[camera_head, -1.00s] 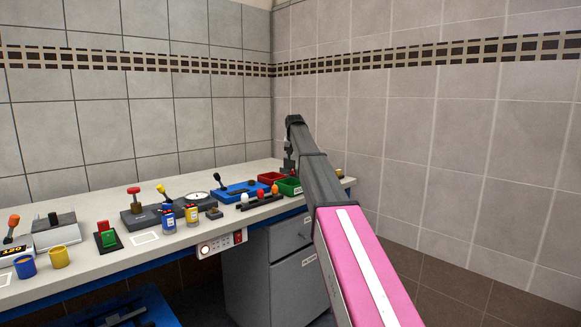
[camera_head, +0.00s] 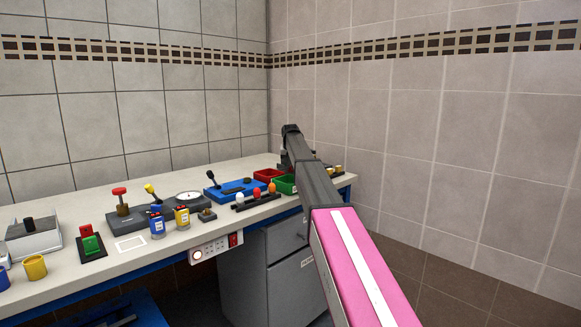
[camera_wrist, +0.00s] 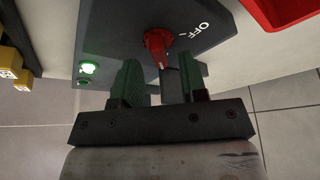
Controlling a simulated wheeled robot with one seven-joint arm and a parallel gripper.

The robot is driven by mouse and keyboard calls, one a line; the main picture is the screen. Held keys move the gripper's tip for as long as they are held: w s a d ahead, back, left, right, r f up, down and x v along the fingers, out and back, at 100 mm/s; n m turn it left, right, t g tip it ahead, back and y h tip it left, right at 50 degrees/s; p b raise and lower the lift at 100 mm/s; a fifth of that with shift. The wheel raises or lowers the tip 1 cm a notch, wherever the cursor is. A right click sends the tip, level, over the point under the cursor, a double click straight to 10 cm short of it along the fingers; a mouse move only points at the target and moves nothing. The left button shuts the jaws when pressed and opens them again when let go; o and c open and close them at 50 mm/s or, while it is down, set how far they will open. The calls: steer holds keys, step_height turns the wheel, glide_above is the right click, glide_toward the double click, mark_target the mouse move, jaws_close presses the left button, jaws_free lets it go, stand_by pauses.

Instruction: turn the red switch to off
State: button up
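The red switch (camera_wrist: 157,42) shows in the wrist view on a dark grey box (camera_wrist: 200,30). The white letters OFF (camera_wrist: 202,28) and a short line mark are to its right. Its red handle points down in the picture, toward my gripper. My gripper (camera_wrist: 156,78) is open, with its two green-grey fingers apart just below the switch. The handle's tip is near the gap between the fingers; I cannot tell whether they touch it. A green lamp (camera_wrist: 88,68) glows left of the switch. In the head view, my arm hides the gripper and the box.
A red bin (camera_head: 268,174) and a green bin (camera_head: 284,184) stand near the bench's right end. Levers, coloured jars and a gauge (camera_head: 189,197) crowd the bench to the left. The tiled wall (camera_head: 400,120) is behind. A red tray edge (camera_wrist: 285,12) shows in the wrist view.

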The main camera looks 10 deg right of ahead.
steer(key=shift+x, duration=0.9)
jaws_close()
